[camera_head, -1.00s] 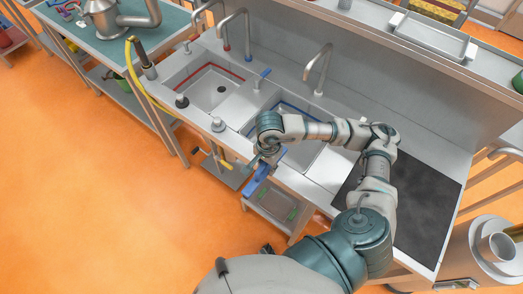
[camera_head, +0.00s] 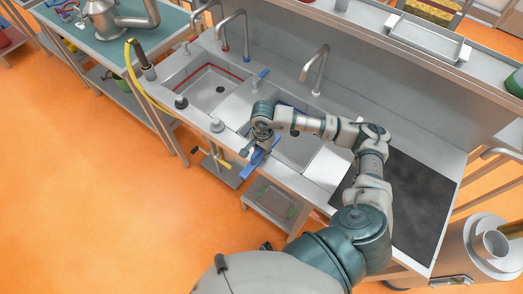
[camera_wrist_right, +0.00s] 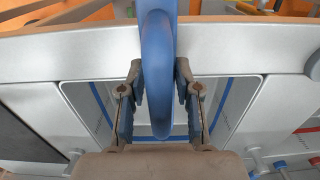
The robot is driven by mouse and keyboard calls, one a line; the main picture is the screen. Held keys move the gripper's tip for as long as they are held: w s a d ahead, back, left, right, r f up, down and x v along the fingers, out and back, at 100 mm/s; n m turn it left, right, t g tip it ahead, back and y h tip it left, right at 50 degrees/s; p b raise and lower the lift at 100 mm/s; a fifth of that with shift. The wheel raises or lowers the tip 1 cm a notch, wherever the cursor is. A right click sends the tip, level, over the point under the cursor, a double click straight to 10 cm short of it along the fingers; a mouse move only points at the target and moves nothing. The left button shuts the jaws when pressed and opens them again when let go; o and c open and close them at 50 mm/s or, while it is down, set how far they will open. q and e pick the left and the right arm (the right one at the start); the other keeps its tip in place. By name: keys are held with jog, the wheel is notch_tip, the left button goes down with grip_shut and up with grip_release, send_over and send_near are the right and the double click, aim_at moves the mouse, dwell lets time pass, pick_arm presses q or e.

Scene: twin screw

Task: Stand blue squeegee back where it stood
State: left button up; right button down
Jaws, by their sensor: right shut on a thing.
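The blue squeegee (camera_head: 254,163) is in my right gripper (camera_head: 256,146), at the front edge of the sink counter by the blue-lined basin. In the right wrist view its thick blue handle (camera_wrist_right: 157,60) runs up between the two fingers of my right gripper (camera_wrist_right: 158,95), which are shut on it. The handle crosses over the counter's front rim in that view. My arm and gripper hide part of the squeegee in the head view. My left gripper is not in view.
The sink counter has a red-lined basin (camera_head: 212,88) at left and a blue-lined basin (camera_head: 300,140) under my arm. A dark mat (camera_head: 415,205) lies at right. Taps (camera_head: 316,70) stand behind the basins. A lower shelf (camera_head: 268,200) sits under the front edge.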

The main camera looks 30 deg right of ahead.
jog(key=c, duration=1.2)
grip_release()
jog(key=shift+d+f, duration=0.1)
jog(key=shift+f, duration=0.05)
jog(key=o, duration=0.4)
jog(key=shift+d, duration=0.35)
jog(key=shift+a+r, duration=0.15)
jog(key=shift+r, duration=0.25)
notch_tip(320, 180, up, 12)
jog(key=shift+f+b, duration=0.25)
jog(key=shift+b, duration=0.15)
jog(key=shift+s+f, duration=0.1)
